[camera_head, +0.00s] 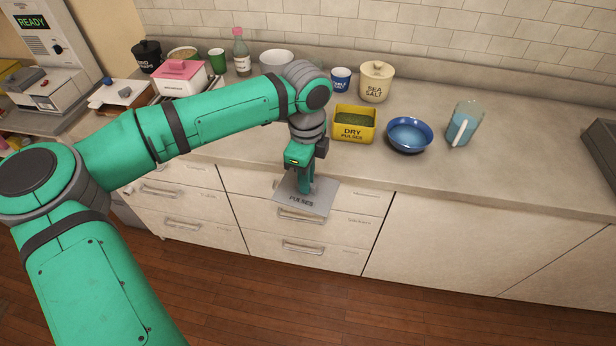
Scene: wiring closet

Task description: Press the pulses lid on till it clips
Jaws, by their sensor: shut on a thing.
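The pulses lid (318,203) is a flat grey square plate marked "PULSES". My gripper (304,187) is shut on it near its upper middle and holds it in front of the counter's edge, over the drawer fronts. The grip itself is partly hidden by the fingers. The lid looks roughly level. The dry pulses tub (354,136) is a yellow box on the counter, open at the top, with green pulses inside. It stands behind and to the right of my gripper, apart from the lid.
A blue bowl (409,136) stands close right of the tub, and a jug with blue contents (465,124) beyond it. A sea salt jar (376,83) and blue cup (341,79) stand behind. A pink-lidded box (182,78) is at left. The counter's front right is clear.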

